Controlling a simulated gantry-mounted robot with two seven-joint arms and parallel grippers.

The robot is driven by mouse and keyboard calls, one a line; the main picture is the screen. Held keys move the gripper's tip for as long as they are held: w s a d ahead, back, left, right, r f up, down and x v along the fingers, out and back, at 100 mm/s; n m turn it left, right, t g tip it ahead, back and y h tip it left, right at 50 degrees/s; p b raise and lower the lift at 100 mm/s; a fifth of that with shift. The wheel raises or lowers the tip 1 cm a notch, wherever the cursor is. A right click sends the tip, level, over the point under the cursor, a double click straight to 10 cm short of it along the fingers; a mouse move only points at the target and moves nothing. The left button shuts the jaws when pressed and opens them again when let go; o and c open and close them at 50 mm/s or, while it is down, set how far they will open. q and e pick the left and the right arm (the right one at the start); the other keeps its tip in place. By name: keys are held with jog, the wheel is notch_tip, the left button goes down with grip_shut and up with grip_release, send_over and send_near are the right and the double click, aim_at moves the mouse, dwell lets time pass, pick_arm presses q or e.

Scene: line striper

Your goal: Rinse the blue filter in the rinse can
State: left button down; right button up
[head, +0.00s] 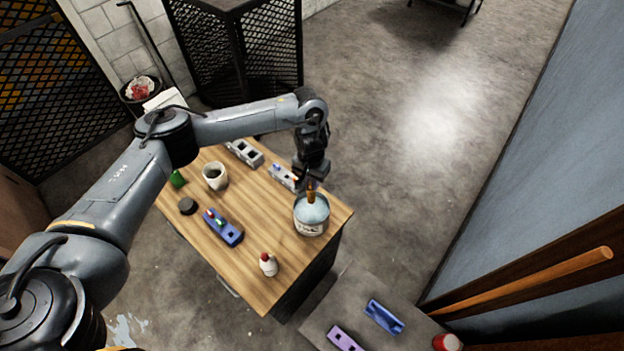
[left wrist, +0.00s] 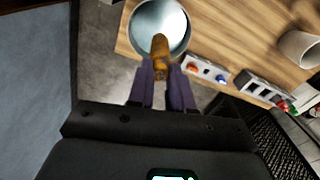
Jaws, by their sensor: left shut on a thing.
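The rinse can (head: 309,228), a pale metal can with a light label, stands near the table's right corner. My left gripper (head: 311,181) points down over its mouth, shut on an orange-brown cylindrical piece (head: 310,196). In the left wrist view the fingers (left wrist: 166,80) close on this piece (left wrist: 160,48), whose far end overlaps the can's opening (left wrist: 152,15). I cannot tell whether it touches the liquid or the wall. No blue shows on the held piece. A small blue item (left wrist: 221,79) sits in a light grey rack (left wrist: 205,70) beside the can. My right gripper is not in view.
The wooden table (head: 260,235) also holds a blue rack (head: 223,228) with red and green pieces, a white cup (head: 215,176), a dark round puck (head: 187,206), a red-topped white bottle (head: 268,264) and another grey rack (head: 245,152). A grey surface (head: 330,312) lies at front right.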

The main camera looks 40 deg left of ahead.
aim_at(312, 202)
pick_arm(q)
jog(key=shift+f+b, duration=1.85)
jog(key=shift+f, duration=0.8)
jog(key=shift+f+b, duration=1.1)
jog(key=shift+f, duration=2.55)
jog(key=shift+d, duration=0.15)
